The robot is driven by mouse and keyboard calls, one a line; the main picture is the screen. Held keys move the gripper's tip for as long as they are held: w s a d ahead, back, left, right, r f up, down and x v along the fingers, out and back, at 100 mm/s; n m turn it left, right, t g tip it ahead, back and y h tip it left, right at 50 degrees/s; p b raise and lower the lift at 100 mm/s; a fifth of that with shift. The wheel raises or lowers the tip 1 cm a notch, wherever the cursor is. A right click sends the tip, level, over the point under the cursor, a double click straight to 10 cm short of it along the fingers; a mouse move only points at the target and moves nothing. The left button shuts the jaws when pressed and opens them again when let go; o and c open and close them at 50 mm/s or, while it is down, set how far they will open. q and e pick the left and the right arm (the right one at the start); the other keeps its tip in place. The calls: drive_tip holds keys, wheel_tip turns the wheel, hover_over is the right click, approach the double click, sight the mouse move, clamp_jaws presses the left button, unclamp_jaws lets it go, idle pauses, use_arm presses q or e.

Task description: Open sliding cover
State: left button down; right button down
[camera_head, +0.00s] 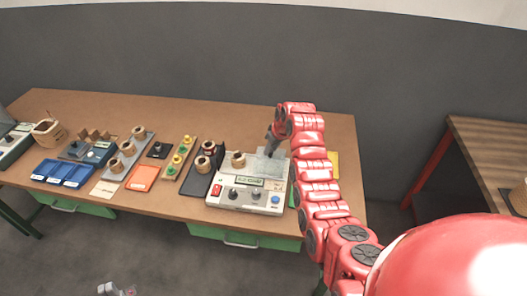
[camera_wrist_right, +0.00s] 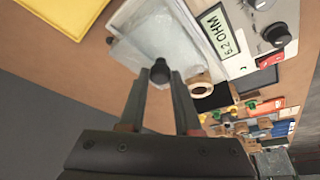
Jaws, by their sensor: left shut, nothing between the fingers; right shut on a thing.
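A white tester (camera_head: 247,197) with knobs and a small display stands near the right end of the table. Its clear sliding cover (camera_head: 268,165) lies on the back right part of its top and also fills the upper middle of the right wrist view (camera_wrist_right: 160,35). My right gripper (camera_head: 271,146) reaches down at the cover. In the wrist view its fingers (camera_wrist_right: 160,78) are shut on the dark cover knob (camera_wrist_right: 160,70). A copper coil (camera_head: 238,159) sits on the tester just left of the cover, seemingly uncovered. My left gripper (camera_head: 116,289) is low at the bottom edge, far from the table, shut and empty.
Left of the tester are a black tray (camera_head: 194,186) with coils, a green-and-yellow peg strip (camera_head: 179,160), an orange mat (camera_head: 142,178), a grey coil rack (camera_head: 113,170) and blue bins (camera_head: 63,172). A yellow mat (camera_head: 333,164) lies right of my right arm.

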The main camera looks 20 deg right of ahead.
drive_tip(key=shift+w+a, duration=0.1)
drive_tip(key=shift+a, duration=0.15)
drive_tip(key=c, duration=0.9)
unclamp_jaws()
drive_tip(key=shift+w+f, duration=0.1)
drive_tip(key=o, duration=0.3)
drive_tip(key=shift+d, duration=0.1)
